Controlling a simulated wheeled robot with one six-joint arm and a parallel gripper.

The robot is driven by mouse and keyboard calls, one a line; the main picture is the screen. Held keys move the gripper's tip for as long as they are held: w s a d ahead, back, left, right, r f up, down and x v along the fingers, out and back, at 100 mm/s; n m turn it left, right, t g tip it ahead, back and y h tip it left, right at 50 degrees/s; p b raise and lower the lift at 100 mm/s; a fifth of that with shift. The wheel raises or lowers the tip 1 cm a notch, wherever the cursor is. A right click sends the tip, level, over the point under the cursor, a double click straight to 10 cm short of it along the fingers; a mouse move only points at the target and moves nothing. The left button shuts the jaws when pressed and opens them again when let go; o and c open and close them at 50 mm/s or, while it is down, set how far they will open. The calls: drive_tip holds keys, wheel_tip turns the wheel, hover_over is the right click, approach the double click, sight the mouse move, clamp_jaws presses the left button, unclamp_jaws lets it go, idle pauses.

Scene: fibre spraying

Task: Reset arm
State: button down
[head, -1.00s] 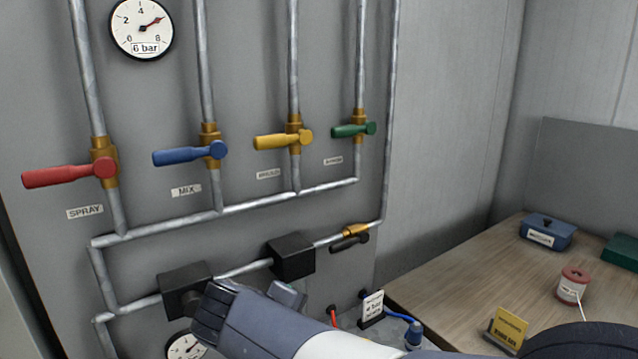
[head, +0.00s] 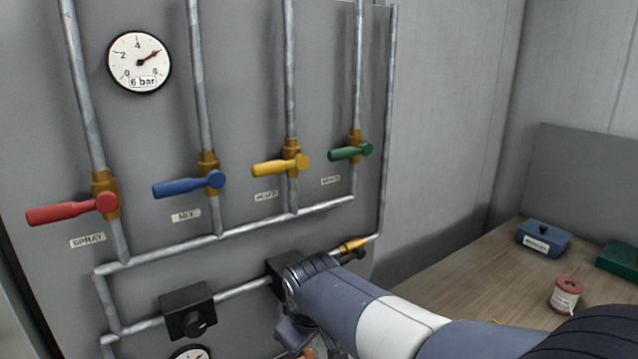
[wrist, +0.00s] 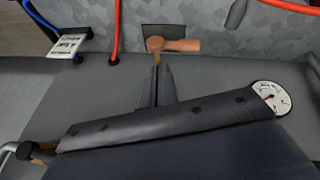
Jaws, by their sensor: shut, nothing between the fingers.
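My arm (head: 385,318) reaches in from the lower right of the head view, in front of the grey valve panel. Its wrist covers part of the right black box (head: 284,267) on the lower pipe. My gripper (wrist: 163,72) shows in the wrist view as two dark fingers close together, shut and empty. A copper-coloured handle (wrist: 180,45) on a brass stem lies just beyond the fingertips in that view; whether they touch it I cannot tell. The fingertips are not clear in the head view.
Red (head: 75,210), blue (head: 188,184), yellow (head: 280,165) and green (head: 350,151) valve handles stick out above my arm. A gauge (head: 139,62) sits top left.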

drive_tip(key=shift+w+d+f+m+g+y+p, duration=0.1)
drive_tip(key=shift+w+d+m+g+y+p, duration=0.15)
drive_tip(key=shift+w+d+g+y, duration=0.55)
drive_tip(key=shift+w+d+r+m+g+y+p, duration=0.15)
drive_tip(key=shift+d+m+g+y+p, duration=0.3)
drive_tip(key=shift+y, duration=0.6)
drive_tip(key=shift+w+d+f+m+g+y+p, duration=0.15)
drive_tip(key=shift+w+d+g+y, duration=0.35)
drive_tip(key=shift+d+y, duration=0.35)
drive_tip(key=shift+a, duration=0.15)
